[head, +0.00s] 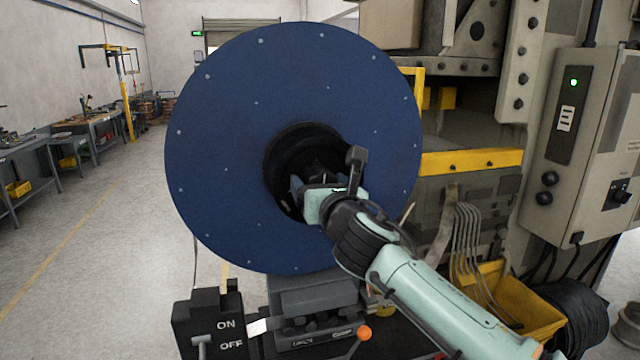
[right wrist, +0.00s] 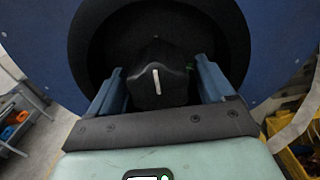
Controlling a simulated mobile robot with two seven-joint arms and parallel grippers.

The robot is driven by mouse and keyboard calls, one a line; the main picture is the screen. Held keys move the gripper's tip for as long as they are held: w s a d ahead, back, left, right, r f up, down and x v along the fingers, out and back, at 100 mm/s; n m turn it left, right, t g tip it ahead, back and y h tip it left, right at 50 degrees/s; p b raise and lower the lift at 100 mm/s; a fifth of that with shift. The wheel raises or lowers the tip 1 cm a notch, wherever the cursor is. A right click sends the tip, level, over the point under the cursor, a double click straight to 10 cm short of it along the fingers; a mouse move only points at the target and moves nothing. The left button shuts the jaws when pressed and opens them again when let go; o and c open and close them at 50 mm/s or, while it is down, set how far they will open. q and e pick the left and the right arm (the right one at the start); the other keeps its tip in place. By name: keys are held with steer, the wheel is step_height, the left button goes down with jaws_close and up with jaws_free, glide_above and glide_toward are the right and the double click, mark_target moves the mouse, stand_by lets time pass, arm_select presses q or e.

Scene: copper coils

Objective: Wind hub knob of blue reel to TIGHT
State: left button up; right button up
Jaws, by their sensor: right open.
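The blue reel (head: 230,120) is a large upright disc in the middle of the head view, with a dark recessed hub (head: 285,150). In the right wrist view the hub knob (right wrist: 158,82) is black with a white pointer line, inside the dark recess of the blue reel (right wrist: 60,50). My right gripper (head: 299,184) reaches into the hub from the lower right. In the right wrist view my right gripper (right wrist: 160,90) is open, with one blue finger on each side of the knob. I cannot tell whether the fingers touch it. The TIGHT mark is not readable. My left gripper is not in view.
A black ON/OFF switch box (head: 212,325) with a lever stands below left of the reel. A grey control cabinet (head: 580,130) and a yellow bin (head: 525,310) are on the right. An orange-knobbed lever (head: 364,333) is below. The floor at left is clear.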

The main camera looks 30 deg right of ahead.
steer(key=c, duration=1)
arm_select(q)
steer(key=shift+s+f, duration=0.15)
arm_select(e)
steer(key=shift+m, duration=0.4)
steer(key=m+b, duration=0.1)
steer(key=m, duration=0.3)
steer(key=shift+a+f, duration=0.1)
steer(key=m+b, duration=0.1)
steer(key=m, duration=0.5)
steer(key=shift+a+b, duration=0.1)
steer(key=shift+b, duration=0.2)
steer(key=m+b, duration=0.1)
steer(key=m, duration=0.5)
steer(key=shift+m+b, duration=0.3)
steer(key=shift+m, duration=0.1)
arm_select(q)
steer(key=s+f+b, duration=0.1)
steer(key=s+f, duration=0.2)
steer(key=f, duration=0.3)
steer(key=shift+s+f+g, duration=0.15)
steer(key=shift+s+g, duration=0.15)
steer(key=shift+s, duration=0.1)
arm_select(e)
steer(key=m, duration=0.5)
steer(key=shift+r, duration=0.3)
steer(key=shift+m, duration=0.3)
